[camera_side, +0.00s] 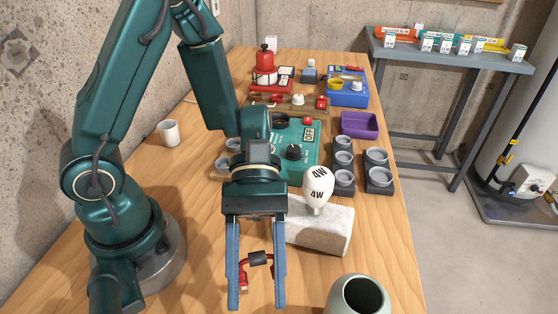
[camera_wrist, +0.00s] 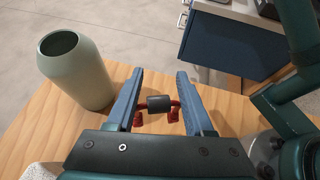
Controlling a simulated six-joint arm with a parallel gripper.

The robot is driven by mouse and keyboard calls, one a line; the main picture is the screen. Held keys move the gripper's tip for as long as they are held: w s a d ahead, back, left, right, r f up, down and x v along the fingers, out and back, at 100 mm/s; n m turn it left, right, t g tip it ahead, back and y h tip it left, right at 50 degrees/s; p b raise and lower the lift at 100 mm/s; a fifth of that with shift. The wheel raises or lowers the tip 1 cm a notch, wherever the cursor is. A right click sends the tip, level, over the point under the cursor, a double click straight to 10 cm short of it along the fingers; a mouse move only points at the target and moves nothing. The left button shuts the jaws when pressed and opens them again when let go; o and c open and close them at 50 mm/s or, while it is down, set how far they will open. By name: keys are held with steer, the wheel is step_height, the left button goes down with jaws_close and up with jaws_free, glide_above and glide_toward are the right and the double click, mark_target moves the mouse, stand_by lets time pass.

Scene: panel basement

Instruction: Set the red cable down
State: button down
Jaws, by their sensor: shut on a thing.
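The red cable (camera_side: 244,278) is a short red lead with a dark grey sleeve (camera_side: 260,259) in its middle and red plug ends that bend down. My gripper (camera_side: 256,303) points down over the front part of the wooden table, with its blue fingers on either side of the cable. It is shut on the cable. In the wrist view the cable (camera_wrist: 158,104) spans the gap between the fingers of my gripper (camera_wrist: 160,74), over bare wood. I cannot tell whether the plug ends touch the table.
A pale green vase (camera_side: 350,296) stands at the front right. A stone block (camera_side: 325,230) with a light bulb (camera_side: 317,187) on it is just behind my gripper. A green tester (camera_side: 296,150) and grey cups (camera_side: 344,160) are farther back.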

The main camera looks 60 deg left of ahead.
steer(key=shift+x, duration=0.9)
steer(key=shift+w+a+f, duration=0.1)
steer(key=shift+f, duration=1.9)
steer(key=shift+f, duration=0.1)
steer(key=shift+c, duration=1.4)
jaws_free()
